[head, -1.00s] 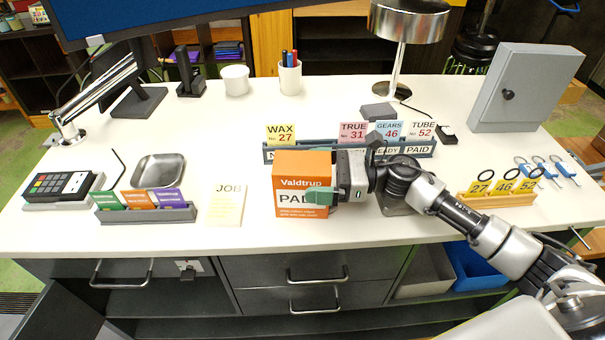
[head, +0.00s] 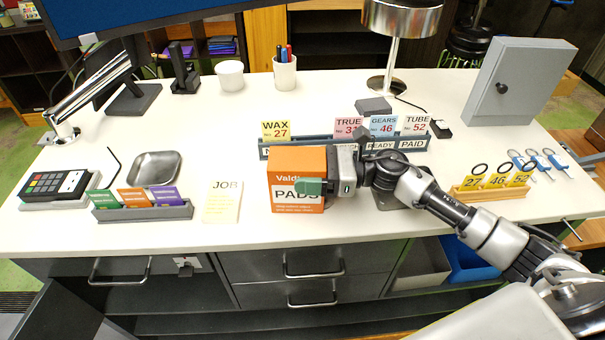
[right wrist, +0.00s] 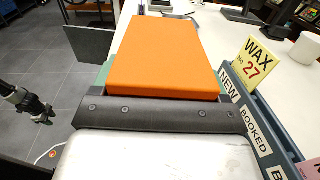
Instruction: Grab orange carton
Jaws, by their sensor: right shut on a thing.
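The orange carton (head: 297,162) stands upright on the white counter, with "Valdtrup" and "PADS" printed on its front. The far finger is hidden behind the carton.
A grey card rack (head: 268,152) with WAX, TRUE, GEARS and TUBE cards stands just behind the carton. A JOB notepad (head: 222,202) lies to its left, beside a card holder (head: 145,213). A yellow numbered tag stand (head: 490,191) is at right.

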